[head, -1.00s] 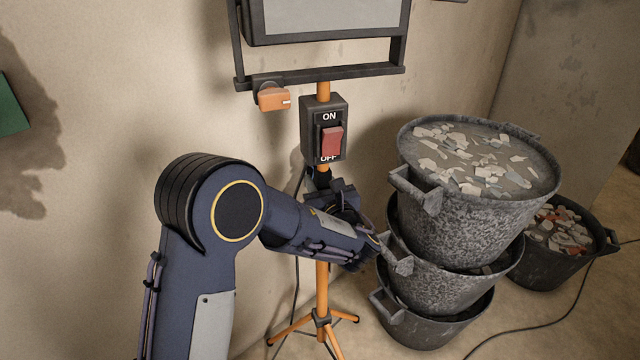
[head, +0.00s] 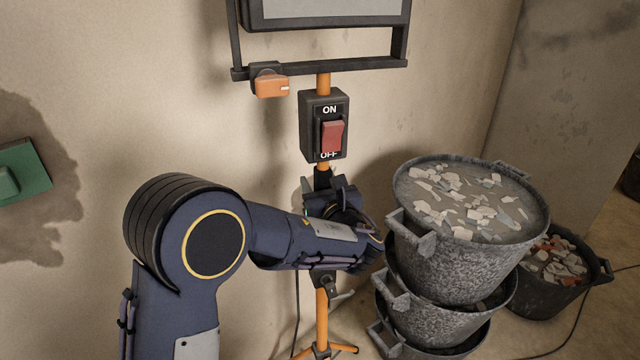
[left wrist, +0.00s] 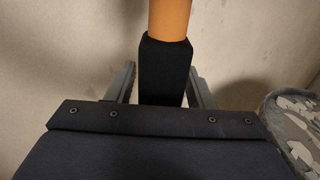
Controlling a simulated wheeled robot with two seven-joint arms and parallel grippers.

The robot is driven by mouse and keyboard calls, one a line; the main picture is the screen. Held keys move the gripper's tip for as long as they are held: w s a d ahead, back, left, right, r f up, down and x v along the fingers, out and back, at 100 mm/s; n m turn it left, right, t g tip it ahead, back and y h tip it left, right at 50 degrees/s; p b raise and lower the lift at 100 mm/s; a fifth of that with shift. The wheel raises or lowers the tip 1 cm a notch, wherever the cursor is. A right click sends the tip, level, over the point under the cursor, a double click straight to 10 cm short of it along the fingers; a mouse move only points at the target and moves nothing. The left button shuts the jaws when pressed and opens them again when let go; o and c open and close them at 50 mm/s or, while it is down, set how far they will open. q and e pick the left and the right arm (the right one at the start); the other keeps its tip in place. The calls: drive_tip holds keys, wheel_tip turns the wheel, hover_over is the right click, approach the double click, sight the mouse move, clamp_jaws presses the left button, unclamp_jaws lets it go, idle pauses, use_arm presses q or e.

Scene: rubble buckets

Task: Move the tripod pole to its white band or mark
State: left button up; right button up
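The orange tripod pole (head: 322,300) stands upright in front of the wall, with a black sleeve (head: 322,178) just below the switch box. In the left wrist view the black sleeve (left wrist: 165,75) sits between the two fingers of my left gripper (left wrist: 160,85), close against them. In the head view my left gripper (head: 330,195) is at the sleeve, partly hidden by my own arm. A dark clamp with a lever (head: 328,285) shows on the pole below my wrist. I see no white band on the visible pole. My right gripper is not in view.
The pole carries a switch box (head: 323,127) with a red rocker, an orange knob (head: 271,86) and a lamp (head: 330,12). Stacked rubble buckets (head: 455,265) stand close to the right of my gripper. Another bucket (head: 545,290) is behind them. A green box (head: 20,172) is on the left wall.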

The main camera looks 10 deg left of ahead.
use_arm(q)
drive_tip(key=shift+o, duration=0.3)
drive_tip(key=shift+s, duration=0.1)
drive_tip(key=v, duration=0.7)
drive_tip(key=shift+s+d, duration=0.25)
